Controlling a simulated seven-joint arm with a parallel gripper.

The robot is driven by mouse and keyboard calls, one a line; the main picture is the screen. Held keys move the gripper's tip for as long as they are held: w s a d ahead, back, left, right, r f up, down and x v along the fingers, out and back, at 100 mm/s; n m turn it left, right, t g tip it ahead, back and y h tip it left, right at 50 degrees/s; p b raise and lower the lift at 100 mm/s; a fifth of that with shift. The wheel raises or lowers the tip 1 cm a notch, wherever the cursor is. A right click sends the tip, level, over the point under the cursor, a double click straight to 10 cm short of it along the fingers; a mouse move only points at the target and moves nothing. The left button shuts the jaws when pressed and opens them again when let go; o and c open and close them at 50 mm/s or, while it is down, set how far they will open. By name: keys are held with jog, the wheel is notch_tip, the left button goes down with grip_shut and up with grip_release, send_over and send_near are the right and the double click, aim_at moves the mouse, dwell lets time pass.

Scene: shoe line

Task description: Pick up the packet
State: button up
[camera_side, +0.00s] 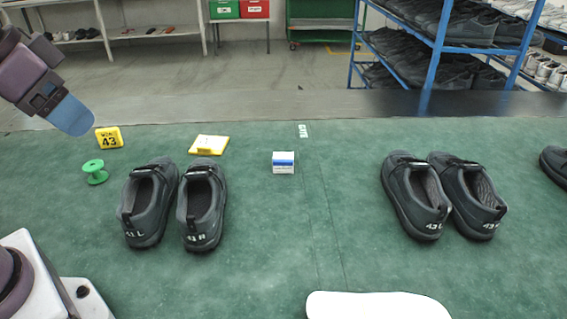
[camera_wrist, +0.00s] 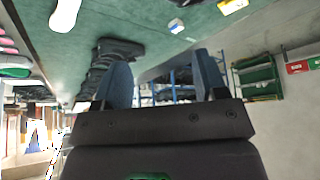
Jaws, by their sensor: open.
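The packet, a small white box with a blue band (camera_side: 283,162), sits on the green work surface (camera_side: 300,220) between two pairs of dark shoes. It also shows small near the top of the wrist view (camera_wrist: 176,26). My gripper (camera_side: 70,114) is at the upper left of the side view, raised above the surface and well away from the packet. In the wrist view its two blue fingers (camera_wrist: 162,75) stand wide apart with nothing held between them.
A left shoe pair (camera_side: 147,207) and a right shoe pair (camera_side: 413,200) flank the packet. A white flat piece (camera_side: 375,306) lies at the near edge.

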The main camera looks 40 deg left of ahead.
jog(key=o, duration=0.4)
jog(key=shift+c, duration=0.2)
